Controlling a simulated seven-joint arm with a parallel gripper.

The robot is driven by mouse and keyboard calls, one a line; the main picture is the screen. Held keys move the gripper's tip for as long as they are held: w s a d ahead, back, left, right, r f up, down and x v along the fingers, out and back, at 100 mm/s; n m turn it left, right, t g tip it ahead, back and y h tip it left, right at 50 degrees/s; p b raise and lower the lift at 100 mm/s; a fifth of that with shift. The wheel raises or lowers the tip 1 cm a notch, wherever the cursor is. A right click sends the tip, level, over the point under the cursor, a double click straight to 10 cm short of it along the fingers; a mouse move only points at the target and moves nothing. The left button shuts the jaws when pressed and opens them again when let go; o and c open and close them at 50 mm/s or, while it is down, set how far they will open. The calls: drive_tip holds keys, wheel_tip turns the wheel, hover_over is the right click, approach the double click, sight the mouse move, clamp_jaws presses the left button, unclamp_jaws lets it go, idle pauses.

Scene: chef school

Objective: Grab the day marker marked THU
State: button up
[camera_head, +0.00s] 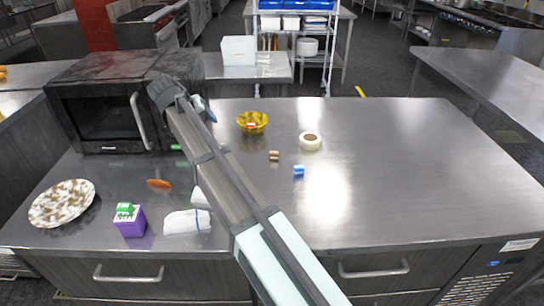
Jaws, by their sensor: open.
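Two small blocks that look like day markers lie on the steel counter (400,165) in the head view. One is brown with a pale band (274,155); the other is blue and white (299,171). Their lettering is too small to read, so I cannot tell which, if either, says THU. A pale roll of tape (310,141) lies just behind them. My arm crosses the counter from the bottom toward the upper left.
A yellow bowl (252,123) stands behind the blocks. A black microwave (100,105) is at back left. The counter's right side is clear.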

drive_tip(key=w+d+m+g+y, duration=0.15)
drive_tip(key=d+m+g, duration=0.25)
drive_tip(key=d+m, duration=0.85)
drive_tip(key=r+m+g+y, duration=0.1)
drive_tip(key=m+g+y, duration=0.1)
drive_tip(key=m, duration=0.6)
hover_over(274, 152)
drive_tip(key=f, duration=0.8)
drive_tip(key=shift+w+d, duration=0.1)
drive_tip(key=shift+d, duration=0.15)
drive_tip(key=shift+s+a+f, duration=0.1)
drive_tip(key=shift+a+f, duration=0.05)
drive_tip(key=shift+f, duration=1.15)
drive_tip(key=shift+s+a+f, duration=0.1)
drive_tip(key=shift+f, duration=1.2)
drive_tip(key=shift+c, duration=0.3)
clamp_jaws()
